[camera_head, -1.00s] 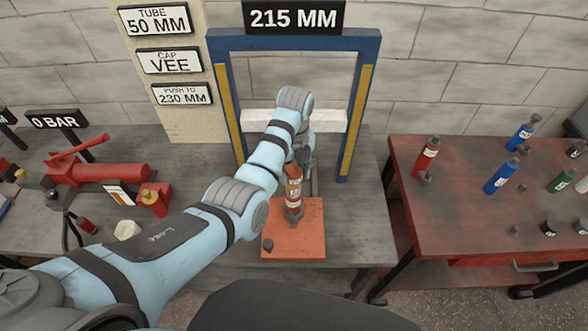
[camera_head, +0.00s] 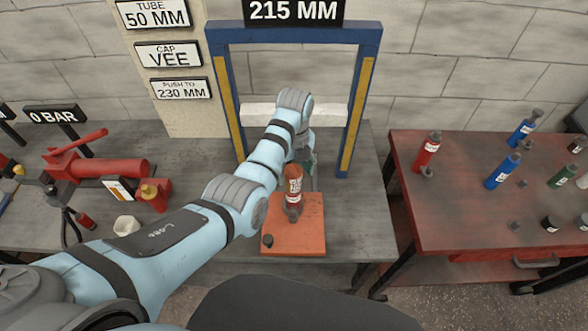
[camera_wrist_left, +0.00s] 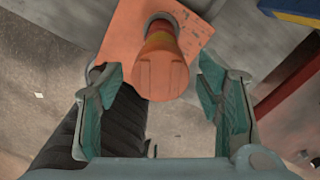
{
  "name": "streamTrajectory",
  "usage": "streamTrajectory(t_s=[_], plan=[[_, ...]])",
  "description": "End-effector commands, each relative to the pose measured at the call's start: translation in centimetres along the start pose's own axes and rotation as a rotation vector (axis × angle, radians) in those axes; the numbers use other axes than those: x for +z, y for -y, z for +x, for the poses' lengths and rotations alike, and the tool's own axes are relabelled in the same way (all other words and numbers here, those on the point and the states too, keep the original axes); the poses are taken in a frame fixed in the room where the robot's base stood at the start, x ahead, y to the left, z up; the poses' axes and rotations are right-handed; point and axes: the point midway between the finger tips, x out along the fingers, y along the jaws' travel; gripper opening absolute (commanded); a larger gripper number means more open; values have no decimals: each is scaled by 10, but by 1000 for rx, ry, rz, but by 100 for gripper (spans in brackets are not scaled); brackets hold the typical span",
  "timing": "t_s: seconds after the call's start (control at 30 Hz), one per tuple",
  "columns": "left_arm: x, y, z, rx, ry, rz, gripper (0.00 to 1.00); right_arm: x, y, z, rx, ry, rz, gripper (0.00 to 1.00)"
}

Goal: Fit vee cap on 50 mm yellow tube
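A red-brown and orange cylinder (camera_head: 293,195) with a pale label stands upright on an orange plate (camera_head: 310,240) in front of the blue frame. In the left wrist view its orange top (camera_wrist_left: 158,75) has straight lines across it, with a yellow band (camera_wrist_left: 161,42) below. I cannot tell whether that top is a separate cap. My left gripper (camera_head: 308,160) is just behind the cylinder's top in the head view, partly hidden by its wrist. In the wrist view its teal fingers (camera_wrist_left: 162,82) are wide apart, with gaps on both sides of the cylinder. My right gripper is not in view.
A small dark piece (camera_head: 268,241) lies on the plate's left corner. The blue frame (camera_head: 367,95) with a white crossbar (camera_head: 258,113) stands behind. A red pump (camera_head: 110,169) and a white cup (camera_head: 126,226) are left. A red table (camera_head: 450,215) with several tubes is right.

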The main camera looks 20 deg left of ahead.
Motion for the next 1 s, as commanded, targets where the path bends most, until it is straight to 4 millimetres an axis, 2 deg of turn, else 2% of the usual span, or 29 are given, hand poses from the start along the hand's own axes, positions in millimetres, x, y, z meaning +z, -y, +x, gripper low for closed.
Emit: streamTrajectory(t_s=[0.23, 0.33, 0.6, 0.7, 1.0], plan=[[0, 0, 0, 0, 0, 0, 63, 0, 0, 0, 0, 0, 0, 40], [0, 1, -7, -2, 1, 0, 63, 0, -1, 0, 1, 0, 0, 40], [0, 1, -63, -4, 3, 1, 63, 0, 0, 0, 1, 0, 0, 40], [0, 1, -73, -1, 1, 1, 63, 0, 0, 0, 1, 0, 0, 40], [0, 0, -75, 0, 0, 0, 63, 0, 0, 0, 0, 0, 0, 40]])
